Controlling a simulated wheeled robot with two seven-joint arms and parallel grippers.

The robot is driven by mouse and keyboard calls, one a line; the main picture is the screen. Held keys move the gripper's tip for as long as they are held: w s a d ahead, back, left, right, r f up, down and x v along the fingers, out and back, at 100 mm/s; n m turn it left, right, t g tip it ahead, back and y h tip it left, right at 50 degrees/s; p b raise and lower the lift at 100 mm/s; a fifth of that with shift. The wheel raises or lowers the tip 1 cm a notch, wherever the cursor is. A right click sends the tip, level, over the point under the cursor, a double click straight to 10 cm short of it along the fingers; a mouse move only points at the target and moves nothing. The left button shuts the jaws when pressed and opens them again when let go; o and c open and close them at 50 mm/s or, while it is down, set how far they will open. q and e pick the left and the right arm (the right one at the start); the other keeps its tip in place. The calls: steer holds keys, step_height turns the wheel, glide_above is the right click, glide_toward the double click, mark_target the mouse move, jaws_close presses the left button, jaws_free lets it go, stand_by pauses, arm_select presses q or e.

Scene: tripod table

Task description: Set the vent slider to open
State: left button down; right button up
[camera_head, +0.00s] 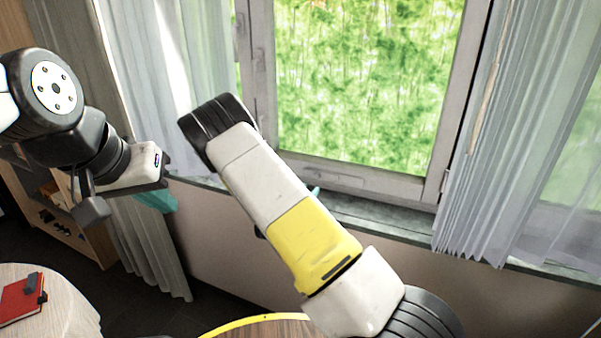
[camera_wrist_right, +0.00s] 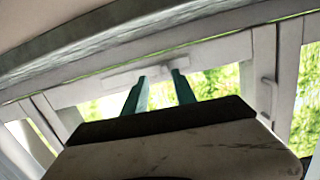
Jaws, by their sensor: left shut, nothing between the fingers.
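A pale vent strip (camera_wrist_right: 133,76) runs along the lower window frame in the right wrist view. It also seems to show low on the frame in the head view (camera_head: 345,180). I cannot make out the slider's position on it. My right gripper (camera_wrist_right: 159,74) points at this strip with its two teal fingers apart; whether they touch it is unclear. In the head view my own white and yellow arm hides most of that gripper, leaving a bit of teal near the sill. My left gripper (camera_head: 158,200) is shut and empty, in front of the left curtain.
The window sill (camera_head: 375,224) runs below the window. Curtains (camera_head: 165,75) hang on the left and on the right (camera_head: 495,190). A round table (camera_head: 65,300) with a red book (camera_head: 18,300) stands at lower left. A yellow-edged wooden surface (camera_head: 262,328) shows at the bottom.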

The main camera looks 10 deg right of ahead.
mark_target(317, 177)
steer(key=shift+w+a+n+t, duration=0.2)
steer(key=shift+n+t, duration=0.1)
steer(key=shift+t, duration=0.4)
steer(key=shift+w+d+h, duration=0.1)
steer(key=shift+w+h, duration=0.05)
steer(key=shift+h, duration=0.15)
steer(key=x, duration=0.7)
steer(key=shift+w+d, duration=0.15)
jaws_close()
stand_by(0.5)
